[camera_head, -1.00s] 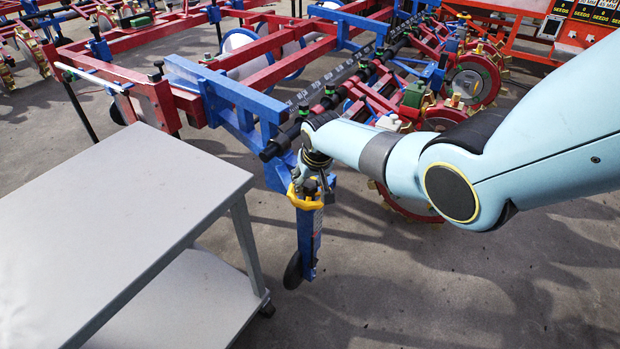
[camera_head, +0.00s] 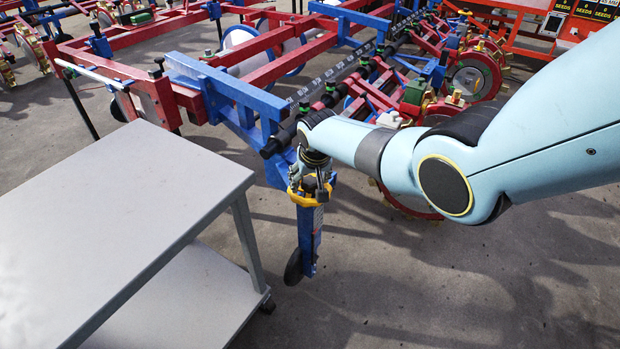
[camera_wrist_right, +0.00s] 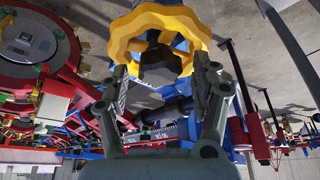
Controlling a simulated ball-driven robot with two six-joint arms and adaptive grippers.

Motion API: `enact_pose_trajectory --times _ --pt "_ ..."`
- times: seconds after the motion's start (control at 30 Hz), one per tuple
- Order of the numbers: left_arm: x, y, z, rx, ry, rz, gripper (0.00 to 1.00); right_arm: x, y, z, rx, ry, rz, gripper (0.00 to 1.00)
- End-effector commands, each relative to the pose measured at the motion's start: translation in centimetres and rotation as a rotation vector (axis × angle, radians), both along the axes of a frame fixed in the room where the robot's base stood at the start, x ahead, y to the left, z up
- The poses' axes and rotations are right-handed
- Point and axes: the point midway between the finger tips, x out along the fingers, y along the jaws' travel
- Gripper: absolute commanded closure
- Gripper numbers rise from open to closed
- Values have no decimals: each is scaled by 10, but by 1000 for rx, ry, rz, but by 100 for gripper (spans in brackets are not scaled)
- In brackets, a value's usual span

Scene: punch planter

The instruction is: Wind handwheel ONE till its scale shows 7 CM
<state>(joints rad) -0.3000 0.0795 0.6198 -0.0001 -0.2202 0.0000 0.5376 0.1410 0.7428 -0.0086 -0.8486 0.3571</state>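A yellow scalloped handwheel (camera_head: 309,201) sits on top of the upright blue leg (camera_head: 308,240) at the near end of the planter. My right gripper (camera_head: 311,183) is right above the handwheel, pointing down. In the right wrist view the handwheel (camera_wrist_right: 128,28) shows as a yellow ring with a dark centre. The two fingers of my right gripper (camera_wrist_right: 161,78) stand apart over its near side, and I cannot tell whether they touch it. A pale label is on the blue leg, but no scale reading is legible. My left gripper is out of view.
A grey two-tier table (camera_head: 110,220) stands at the left, close to the leg. The planter's blue frame beam (camera_head: 225,90) and a dark bar (camera_head: 330,100) lie behind the handwheel. The concrete floor at the front right is clear.

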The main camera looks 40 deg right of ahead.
Motion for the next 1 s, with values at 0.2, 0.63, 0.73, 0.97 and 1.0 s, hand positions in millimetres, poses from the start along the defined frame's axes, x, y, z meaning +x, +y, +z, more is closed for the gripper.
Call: enact_pose_trajectory --times 0.2,0.63,0.73,0.97,1.0 --pt "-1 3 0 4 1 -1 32 0 0 1 0 -1 0 36" --pt "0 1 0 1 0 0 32 -17 7 47 -2 -4 1 36" --pt "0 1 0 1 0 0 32 -25 10 65 -2 -3 1 36" --pt "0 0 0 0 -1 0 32 -37 15 99 0 -2 0 36" --pt "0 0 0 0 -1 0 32 -39 16 102 0 -1 0 36"
